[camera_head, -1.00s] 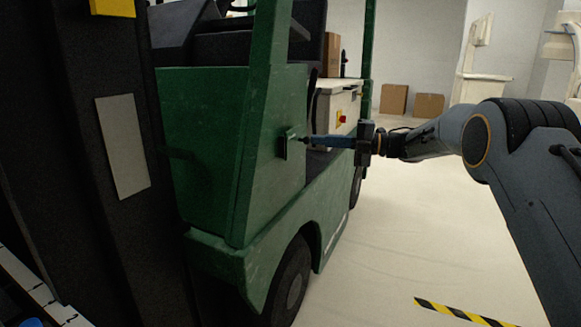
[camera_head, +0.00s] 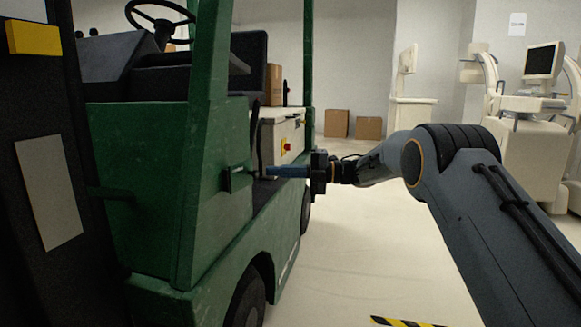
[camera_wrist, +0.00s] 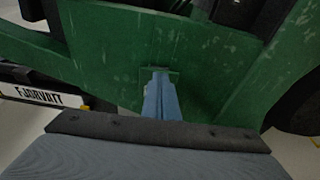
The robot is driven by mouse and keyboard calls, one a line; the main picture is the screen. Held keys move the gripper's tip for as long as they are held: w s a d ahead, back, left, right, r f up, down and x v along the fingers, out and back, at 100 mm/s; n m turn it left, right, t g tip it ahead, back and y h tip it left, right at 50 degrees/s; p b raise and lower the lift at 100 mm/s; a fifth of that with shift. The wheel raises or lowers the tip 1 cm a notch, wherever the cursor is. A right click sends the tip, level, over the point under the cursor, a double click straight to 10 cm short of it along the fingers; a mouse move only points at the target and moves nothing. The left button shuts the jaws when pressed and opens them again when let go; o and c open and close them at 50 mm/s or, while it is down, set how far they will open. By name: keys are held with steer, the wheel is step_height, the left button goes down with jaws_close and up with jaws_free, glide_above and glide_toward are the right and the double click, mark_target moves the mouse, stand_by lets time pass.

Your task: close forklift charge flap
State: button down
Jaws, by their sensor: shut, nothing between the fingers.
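The green forklift (camera_head: 150,200) fills the left and middle of the head view. A small square green charge flap (camera_head: 238,179) is on its side, behind the upright post. Its outline also shows in the wrist view (camera_wrist: 174,72), partly hidden by my fingers. I cannot tell for sure whether it stands ajar or lies flush. My gripper (camera_head: 270,172) is shut and empty, its blue fingers pointing left at the flap. In the head view a small gap shows between the fingertips and the flap. In the wrist view the fingers (camera_wrist: 160,98) overlap the flap's lower edge.
The forklift's post (camera_head: 205,120) and front wheel (camera_head: 246,300) are near the flap. A white box with a red button (camera_head: 284,145) sits behind my fingers. Cardboard boxes (camera_head: 368,127) and a medical cart (camera_head: 530,150) stand farther back.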

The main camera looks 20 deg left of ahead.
steer(key=w+d+b, duration=0.2)
steer(key=w+b, duration=0.4)
steer(key=w, duration=0.2)
steer(key=shift+w+d+f, duration=0.25)
steer(key=shift+w, duration=0.1)
